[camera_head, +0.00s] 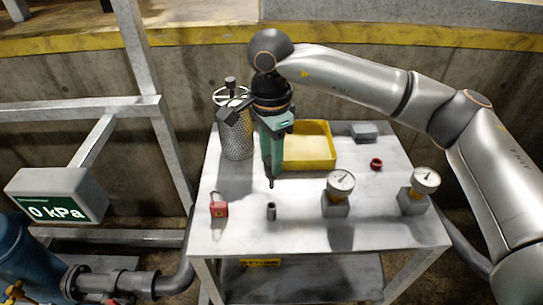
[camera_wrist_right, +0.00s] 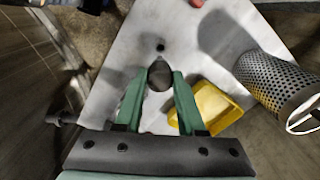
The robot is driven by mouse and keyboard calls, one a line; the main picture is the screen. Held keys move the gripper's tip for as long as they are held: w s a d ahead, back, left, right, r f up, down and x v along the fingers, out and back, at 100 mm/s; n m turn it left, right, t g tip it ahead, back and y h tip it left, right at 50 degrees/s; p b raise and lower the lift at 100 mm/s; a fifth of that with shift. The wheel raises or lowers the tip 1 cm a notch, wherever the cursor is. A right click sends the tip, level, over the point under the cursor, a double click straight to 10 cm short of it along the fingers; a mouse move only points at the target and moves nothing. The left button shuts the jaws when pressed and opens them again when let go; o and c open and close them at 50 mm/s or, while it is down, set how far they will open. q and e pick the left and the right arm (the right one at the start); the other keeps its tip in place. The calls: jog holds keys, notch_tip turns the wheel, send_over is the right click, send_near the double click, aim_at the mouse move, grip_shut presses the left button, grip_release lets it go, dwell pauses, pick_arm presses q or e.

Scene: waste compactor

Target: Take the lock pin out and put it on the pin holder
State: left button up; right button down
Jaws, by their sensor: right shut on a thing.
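My right gripper (camera_head: 270,160) points down over the left half of the white table, with green fingers. In the right wrist view, its fingers (camera_wrist_right: 159,82) are shut on a dark grey rounded thing (camera_wrist_right: 160,75), seemingly the lock pin. In the head view, a thin dark tip (camera_head: 271,183) hangs below the fingers, above the tabletop. A small dark upright cylinder (camera_head: 271,211), which looks like the pin holder, stands near the table's front. It also shows just beyond the held thing in the right wrist view (camera_wrist_right: 160,48). My left gripper is in neither view.
A yellow tray (camera_head: 329,157) and a perforated metal cylinder (camera_head: 237,142) stand behind the gripper. A red block (camera_head: 219,208) stands left of the small cylinder, two gauges (camera_head: 340,184) (camera_head: 425,181) to its right. A red ring (camera_head: 376,164) lies at the back right.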

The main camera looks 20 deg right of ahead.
aim_at(271, 176)
jog(key=shift+f+b, duration=1.9)
jog(key=shift+f, duration=0.8)
jog(key=shift+b, duration=0.4)
jog(key=shift+f+b, duration=2.3)
jog(key=shift+f, duration=0.5)
jog(key=shift+c, duration=2.2)
grip_release()
jog(key=shift+c, duration=0.4)
jog(key=shift+r+p, duration=2.2)
jog(key=shift+r, duration=1.35)
